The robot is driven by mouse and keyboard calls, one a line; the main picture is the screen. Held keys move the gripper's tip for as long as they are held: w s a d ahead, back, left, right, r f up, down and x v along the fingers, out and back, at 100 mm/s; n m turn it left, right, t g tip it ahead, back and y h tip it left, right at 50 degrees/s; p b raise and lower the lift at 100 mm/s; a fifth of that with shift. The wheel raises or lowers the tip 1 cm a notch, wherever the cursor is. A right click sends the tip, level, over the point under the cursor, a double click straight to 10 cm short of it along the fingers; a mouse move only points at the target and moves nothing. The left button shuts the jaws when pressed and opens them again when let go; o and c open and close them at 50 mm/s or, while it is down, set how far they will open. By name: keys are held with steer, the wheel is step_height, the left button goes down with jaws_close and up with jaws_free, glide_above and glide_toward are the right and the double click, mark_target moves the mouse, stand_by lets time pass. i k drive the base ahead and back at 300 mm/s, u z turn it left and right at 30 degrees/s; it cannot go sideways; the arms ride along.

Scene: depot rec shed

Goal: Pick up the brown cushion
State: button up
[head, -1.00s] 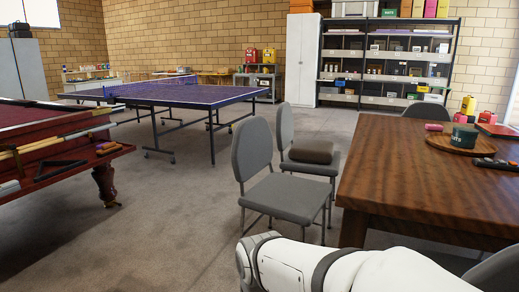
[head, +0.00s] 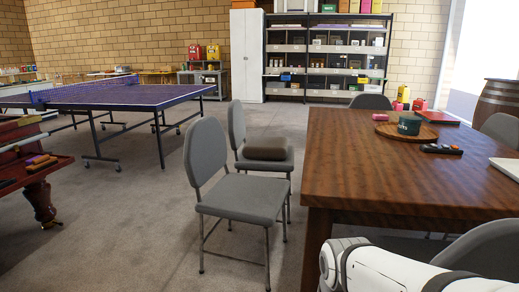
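The brown cushion (head: 266,149) lies on the seat of the farther of two grey chairs, left of the wooden table. The nearer grey chair (head: 243,197) stands in front of it, with an empty seat. The farther chair's backrest (head: 236,125) rises at the cushion's left. My white arm shows at the bottom right, well short of the cushion and apart from it. My gripper is outside the picture.
The wooden table (head: 350,170) fills the right, bearing a round tray (head: 421,138), a green pot (head: 409,125) and a remote (head: 441,149). A ping-pong table (head: 130,97) and a pool table (head: 45,165) stand left. Floor (head: 140,220) left of the chairs is clear.

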mark_target(264, 148)
steer(key=u, duration=1.15)
steer(key=i, duration=4.9)
steer(key=z, duration=1.65)
